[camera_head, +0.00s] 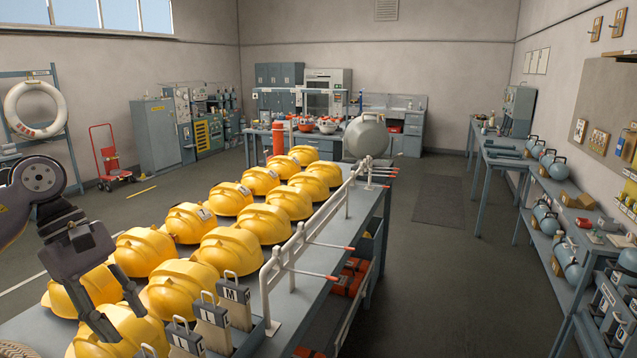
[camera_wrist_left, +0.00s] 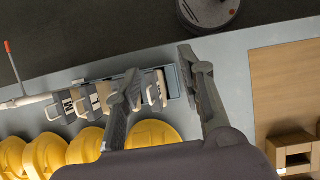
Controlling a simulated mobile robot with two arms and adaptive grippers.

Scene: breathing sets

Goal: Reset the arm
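My left gripper (camera_head: 122,318) hangs fingers-down over the near left end of the table of yellow helmets (camera_head: 188,222). Its two fingers are spread apart with nothing seen between them. In the left wrist view my left gripper (camera_wrist_left: 161,64) is also open, above a row of grey lettered blocks with handles (camera_wrist_left: 104,97). The blocks (camera_head: 212,325) stand in the head view to the right of the gripper, by the table's near right edge. Whether the fingers touch a helmet is not clear. My right gripper is not in view.
A white rail (camera_head: 290,254) with red-tipped rods runs along the table's right edge. A grey rounded tank (camera_head: 366,138) stands at the far end. Shelves with blue-grey cylinders (camera_head: 545,218) line the right wall. A wooden board (camera_wrist_left: 285,85) lies at right in the wrist view.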

